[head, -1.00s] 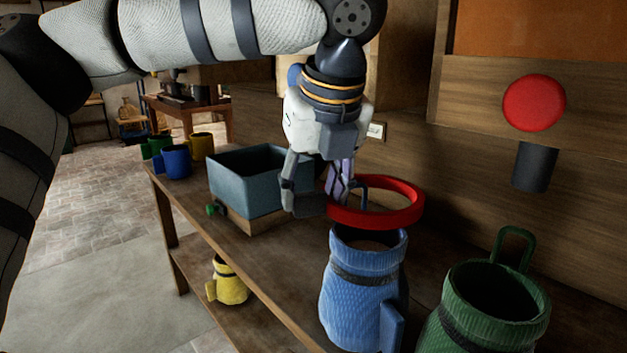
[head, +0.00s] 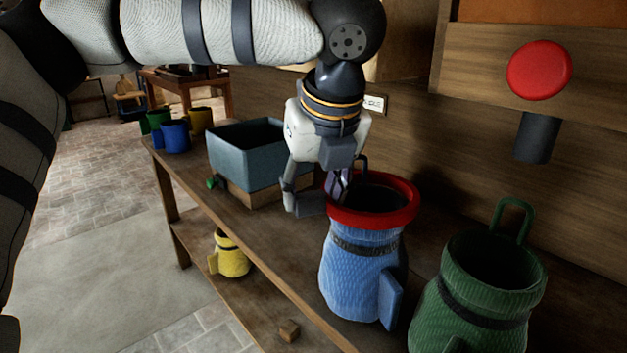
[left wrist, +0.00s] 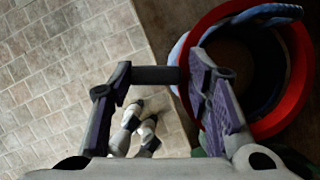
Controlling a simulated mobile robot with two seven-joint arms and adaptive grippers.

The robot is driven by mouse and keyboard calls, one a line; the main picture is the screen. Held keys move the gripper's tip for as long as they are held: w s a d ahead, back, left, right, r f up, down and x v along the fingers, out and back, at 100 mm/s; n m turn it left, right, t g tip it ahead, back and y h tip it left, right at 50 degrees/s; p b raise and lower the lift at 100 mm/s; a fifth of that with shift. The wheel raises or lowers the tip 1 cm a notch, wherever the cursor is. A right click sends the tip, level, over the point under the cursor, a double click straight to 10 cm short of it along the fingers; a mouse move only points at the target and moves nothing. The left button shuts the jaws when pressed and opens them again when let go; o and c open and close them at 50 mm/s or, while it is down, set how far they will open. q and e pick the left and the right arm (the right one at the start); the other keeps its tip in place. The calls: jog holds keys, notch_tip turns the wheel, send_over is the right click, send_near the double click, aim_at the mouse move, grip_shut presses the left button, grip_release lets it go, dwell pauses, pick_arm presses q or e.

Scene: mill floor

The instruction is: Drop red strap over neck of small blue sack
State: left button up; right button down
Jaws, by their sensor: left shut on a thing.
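The red strap (head: 374,219) is a stiff ring lying around the mouth of the blue sack (head: 358,284), above the sack's dark band. The sack stands upright on the bench. In the left wrist view the strap (left wrist: 299,75) encircles the sack's blue rim (left wrist: 190,45). My left gripper (head: 325,199) is at the strap's left side, shut on it; the exact contact is partly hidden by the fingers. The sack's far rim loop (head: 362,162) rises behind the gripper. My right gripper is out of view.
A green sack (head: 468,318) with a tall loop stands close to the right. A blue-grey bin (head: 246,173) sits behind on the bench (head: 268,236). Small coloured sacks (head: 174,136) stand at the far end. A yellow sack (head: 233,262) is on the lower shelf. The wooden wall (head: 470,165) rises behind.

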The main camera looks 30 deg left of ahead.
pick_arm(q)
jog(key=shift+f, duration=1.45)
notch_tip(320, 180, down, 4)
jog(key=shift+s+f, duration=0.1)
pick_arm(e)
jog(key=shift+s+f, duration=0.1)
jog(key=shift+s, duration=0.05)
pick_arm(q)
jog(key=shift+r, duration=0.2)
jog(key=o, duration=1.4)
jog(key=shift+r, duration=0.1)
jog(key=shift+c, duration=0.2)
jog(key=shift+r, duration=0.1)
